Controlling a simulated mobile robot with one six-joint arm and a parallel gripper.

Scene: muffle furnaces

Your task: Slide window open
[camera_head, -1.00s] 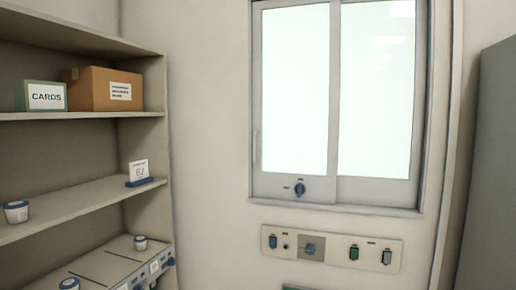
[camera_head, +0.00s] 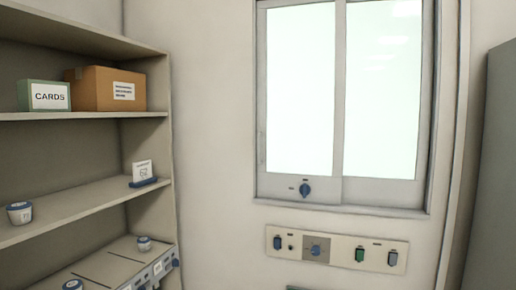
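The window (camera_head: 323,188) is in the wall at the upper right of the head view, with a grey frame and two bright panes side by side. The left pane (camera_head: 300,90) has a blue knob (camera_head: 305,190) on its bottom rail and a thin upright handle (camera_head: 261,148) on its left edge. The right pane (camera_head: 384,95) stands beside it. Both panes fill the frame, with no gap showing at the left edge. The top of the window is cut off by the picture. My gripper is not in view.
A wall panel (camera_head: 337,251) with a blue knob and several switches is below the window. Shelves (camera_head: 80,205) at the left hold a cardboard box (camera_head: 103,92), a green CARDS box (camera_head: 45,96) and small cups. A grey upright surface (camera_head: 492,180) stands at the right edge.

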